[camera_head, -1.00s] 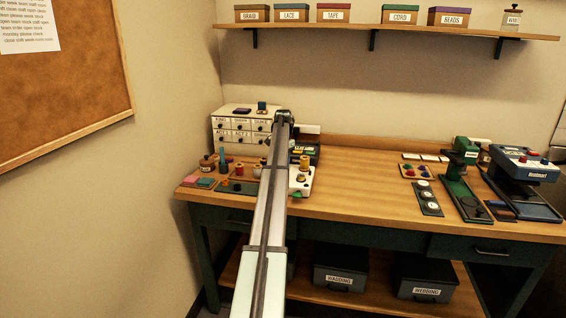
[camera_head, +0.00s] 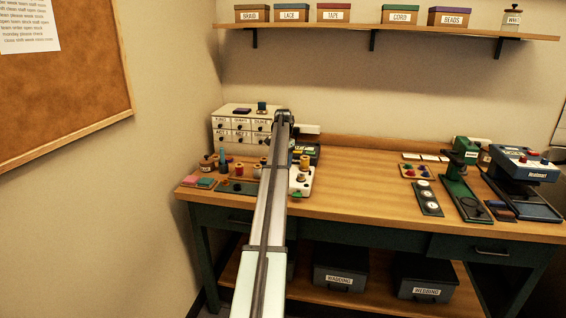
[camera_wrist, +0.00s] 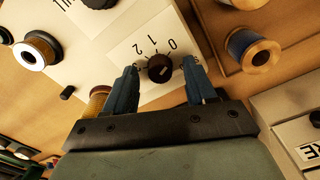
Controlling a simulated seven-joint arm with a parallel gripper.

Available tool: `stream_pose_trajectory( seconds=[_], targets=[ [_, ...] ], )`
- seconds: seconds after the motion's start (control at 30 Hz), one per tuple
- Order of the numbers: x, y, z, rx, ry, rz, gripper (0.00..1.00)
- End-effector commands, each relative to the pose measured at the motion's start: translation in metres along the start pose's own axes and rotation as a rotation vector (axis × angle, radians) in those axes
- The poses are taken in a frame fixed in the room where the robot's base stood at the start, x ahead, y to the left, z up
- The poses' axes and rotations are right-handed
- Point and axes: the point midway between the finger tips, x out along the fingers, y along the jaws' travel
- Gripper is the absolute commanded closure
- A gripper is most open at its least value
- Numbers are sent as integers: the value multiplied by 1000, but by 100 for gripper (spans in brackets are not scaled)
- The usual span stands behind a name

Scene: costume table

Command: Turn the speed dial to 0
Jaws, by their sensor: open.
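The speed dial (camera_wrist: 159,68) is a small dark round knob on a white panel (camera_wrist: 150,30) in the wrist view. The numbers 0, 1 and 2 are printed around it. A pale mark shows on the knob, but I cannot tell exactly which number it points at. My gripper (camera_wrist: 158,70) is open, with one blue finger on each side of the dial; I cannot tell whether either finger touches it. In the head view my arm hides the dial, and part of the white machine (camera_head: 305,182) shows to its right.
Thread spools (camera_wrist: 252,50) stand close by, one right of the panel and another at its left (camera_wrist: 36,52). A second dark knob (camera_wrist: 98,3) is at the top. A white drawer cabinet (camera_head: 232,124) stands behind at the left. The middle of the table (camera_head: 360,185) is clear.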

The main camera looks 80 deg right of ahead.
Motion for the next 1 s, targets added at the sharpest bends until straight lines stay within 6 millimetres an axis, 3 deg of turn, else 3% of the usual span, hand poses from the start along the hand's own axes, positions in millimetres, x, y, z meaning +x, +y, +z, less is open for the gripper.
stream_pose_trajectory(
  seconds=[0.17,0.6,0.8,1.0],
  targets=[
    [-19,-1,-1,0,2,-1,44],
    [-102,-1,-1,0,1,-1,44],
    [-126,0,-1,0,1,-1,44],
    [-136,0,0,0,0,0,44]
  ],
)
